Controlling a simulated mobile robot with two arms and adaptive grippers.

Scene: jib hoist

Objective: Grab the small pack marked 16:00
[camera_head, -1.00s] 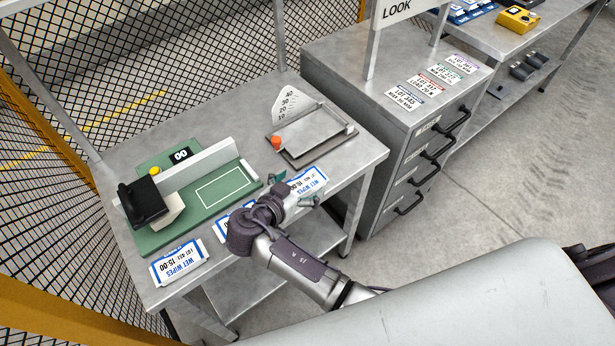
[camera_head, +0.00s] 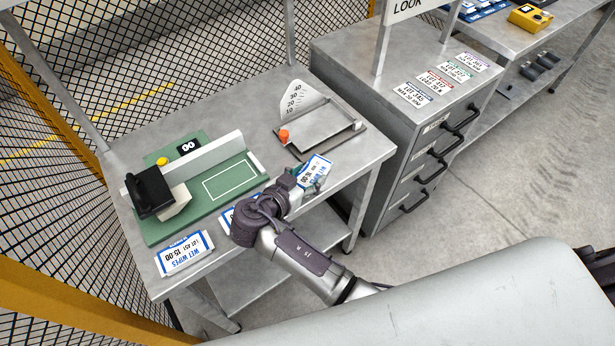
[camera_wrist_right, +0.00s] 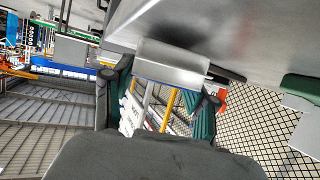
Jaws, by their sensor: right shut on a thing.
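The small white and blue wet wipes pack (camera_head: 316,169) is at the front right of the steel table, partly behind my right gripper. Its upside-down marking appears to read 16:00. My right gripper (camera_head: 306,184) is shut on this pack at the table's front edge. In the right wrist view my fingers (camera_wrist_right: 163,100) stand on either side of a pale silvery block (camera_wrist_right: 172,62), probably the pack seen end-on. Whether the pack touches the table is unclear. My left gripper is not in view.
A pack marked 15:00 (camera_head: 183,255) lies at the table's front left. Another pack (camera_head: 227,218) is mostly hidden by my right arm. A green board (camera_head: 207,205) with a black-handled device and a tilted metal plate (camera_head: 322,130) with a scale stand behind. A drawer cabinet (camera_head: 395,150) is right.

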